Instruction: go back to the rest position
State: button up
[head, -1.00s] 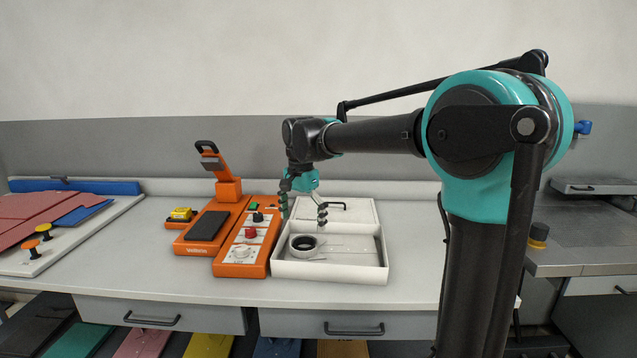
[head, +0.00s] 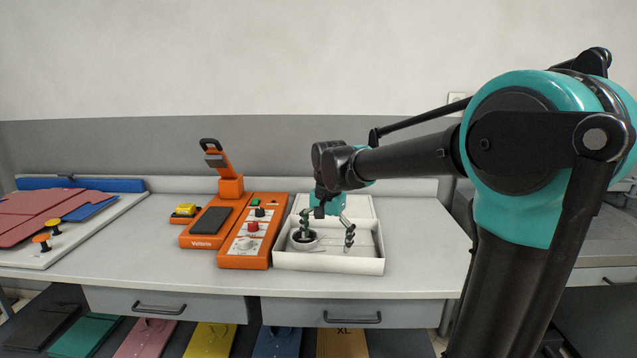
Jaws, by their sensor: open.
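My gripper (head: 327,240) is open, with its two dark fingers spread and pointing down over the white box (head: 330,266). No object shows between the fingers. A dark roll with a pale core (head: 304,239) sits at the left of the box, partly hidden behind the left finger. I cannot tell whether that finger touches it. My arm reaches in from the right side of the picture.
An orange press (head: 205,241) and an orange control box (head: 252,257) with knobs stand left of the white box. A board (head: 118,223) with red and blue sheets lies at the far left. The counter (head: 420,262) is clear right of the box.

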jog(key=s+d+f+n+t, duration=0.3)
jog(key=s+d+f+n, duration=0.2)
jog(key=s+d+f, duration=1.2)
jog(key=shift+f+n, duration=0.15)
jog(key=shift+n, duration=0.25)
